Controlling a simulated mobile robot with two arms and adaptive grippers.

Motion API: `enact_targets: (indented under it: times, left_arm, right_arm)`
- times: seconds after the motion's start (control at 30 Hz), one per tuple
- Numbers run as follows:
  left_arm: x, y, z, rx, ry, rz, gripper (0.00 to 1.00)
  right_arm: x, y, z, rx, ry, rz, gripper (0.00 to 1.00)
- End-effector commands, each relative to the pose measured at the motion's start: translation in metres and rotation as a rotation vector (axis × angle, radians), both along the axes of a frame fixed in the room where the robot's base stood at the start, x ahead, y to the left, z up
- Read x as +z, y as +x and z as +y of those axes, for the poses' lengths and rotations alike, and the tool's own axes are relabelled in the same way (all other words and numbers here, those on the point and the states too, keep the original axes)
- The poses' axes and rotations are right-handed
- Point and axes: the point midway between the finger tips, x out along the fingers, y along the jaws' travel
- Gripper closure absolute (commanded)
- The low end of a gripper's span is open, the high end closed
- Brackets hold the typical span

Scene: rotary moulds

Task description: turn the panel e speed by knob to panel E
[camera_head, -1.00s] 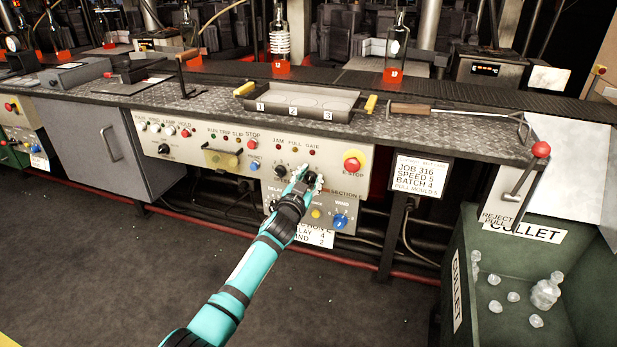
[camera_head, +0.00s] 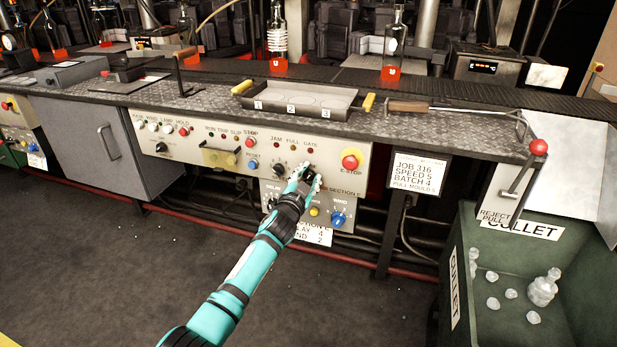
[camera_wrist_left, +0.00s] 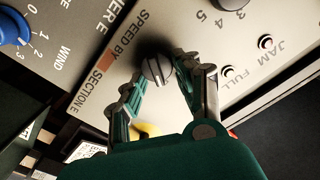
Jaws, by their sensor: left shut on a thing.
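The speed by knob (camera_wrist_left: 157,70) is a dark round knob with a pale pointer line on the grey control panel (camera_wrist_left: 205,35). In the left wrist view it sits between the fingertips of my left gripper (camera_wrist_left: 156,76), under the printed words "SPEED BY". My left gripper is shut on this knob. In the head view my left gripper (camera_head: 305,178) is at the panel and covers most of the knob. The label "SECTION E" shows just right of it. My right gripper is not in view.
A red E-stop button (camera_head: 350,162) on a yellow ring is right of my gripper. A blue wind knob (camera_head: 338,219) is below. A sign (camera_head: 417,174) reads job 316, speed 5, batch 4. A tray (camera_head: 298,101) stands on the bench above. A green cullet bin (camera_head: 462,235) is at right.

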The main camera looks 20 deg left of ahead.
Motion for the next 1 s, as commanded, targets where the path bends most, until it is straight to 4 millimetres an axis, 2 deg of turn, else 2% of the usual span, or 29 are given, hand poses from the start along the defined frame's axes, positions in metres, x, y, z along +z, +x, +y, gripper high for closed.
enact_targets:
  times: [0.03,0.07,0.2,0.57,0.77,1.0]
  left_arm:
    - [-0.002,-0.001,-0.001,-0.001,0.002,0.004,1.00]
    - [-0.003,-0.001,-0.001,-0.001,0.002,0.004,0.64]
    - [-0.002,0.000,-0.001,-0.001,0.001,0.003,0.49]
    - [-0.001,-0.006,0.000,0.001,0.000,0.001,0.49]
    - [-0.002,-0.033,0.001,0.000,0.001,0.001,0.49]
    - [-0.002,-0.080,0.002,-0.002,0.001,0.003,0.49]
  right_arm:
    - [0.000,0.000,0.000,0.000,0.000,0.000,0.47]
    - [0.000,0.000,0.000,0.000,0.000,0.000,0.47]
    - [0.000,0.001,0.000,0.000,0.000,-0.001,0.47]
    - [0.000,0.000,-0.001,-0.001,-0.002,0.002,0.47]
    - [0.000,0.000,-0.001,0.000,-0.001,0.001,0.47]
    - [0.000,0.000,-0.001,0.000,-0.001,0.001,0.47]
